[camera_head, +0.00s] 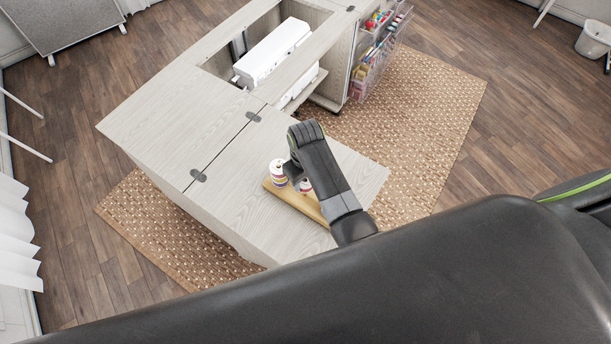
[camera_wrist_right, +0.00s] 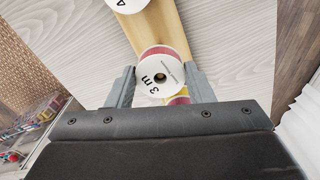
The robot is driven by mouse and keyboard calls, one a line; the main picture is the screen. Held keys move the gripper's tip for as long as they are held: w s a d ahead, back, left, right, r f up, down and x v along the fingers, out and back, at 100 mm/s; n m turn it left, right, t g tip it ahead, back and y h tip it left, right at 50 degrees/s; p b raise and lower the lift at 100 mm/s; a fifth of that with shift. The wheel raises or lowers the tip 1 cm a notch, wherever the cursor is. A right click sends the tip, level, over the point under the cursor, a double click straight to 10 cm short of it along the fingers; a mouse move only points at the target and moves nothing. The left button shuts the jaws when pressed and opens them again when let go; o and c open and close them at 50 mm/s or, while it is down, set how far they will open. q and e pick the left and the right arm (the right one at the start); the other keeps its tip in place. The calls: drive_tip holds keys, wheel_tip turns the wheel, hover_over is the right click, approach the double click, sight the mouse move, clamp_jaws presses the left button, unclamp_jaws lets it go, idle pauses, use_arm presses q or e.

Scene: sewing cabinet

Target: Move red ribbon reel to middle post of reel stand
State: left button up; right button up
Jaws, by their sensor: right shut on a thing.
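The red ribbon reel (camera_wrist_right: 160,68), with a white face marked "3 m", sits between the two fingers of my right gripper (camera_wrist_right: 162,82) in the right wrist view. My right gripper is shut on it. In the head view the red reel (camera_head: 305,185) shows beside my right arm, over the wooden reel stand (camera_head: 316,208). The stand's board also shows in the right wrist view (camera_wrist_right: 166,26). I cannot tell whether the red reel touches the stand, and the middle post is hidden. My left gripper is out of view.
Another white-faced reel (camera_head: 278,172) stands at the stand's left end. Some yellow and red ribbon (camera_wrist_right: 181,96) shows just below the held reel in the wrist view. The pale cabinet top (camera_head: 180,110) is clear to the left. A white sewing machine (camera_head: 272,50) sits in the cabinet opening.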

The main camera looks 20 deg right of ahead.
drive_tip(key=o, duration=1)
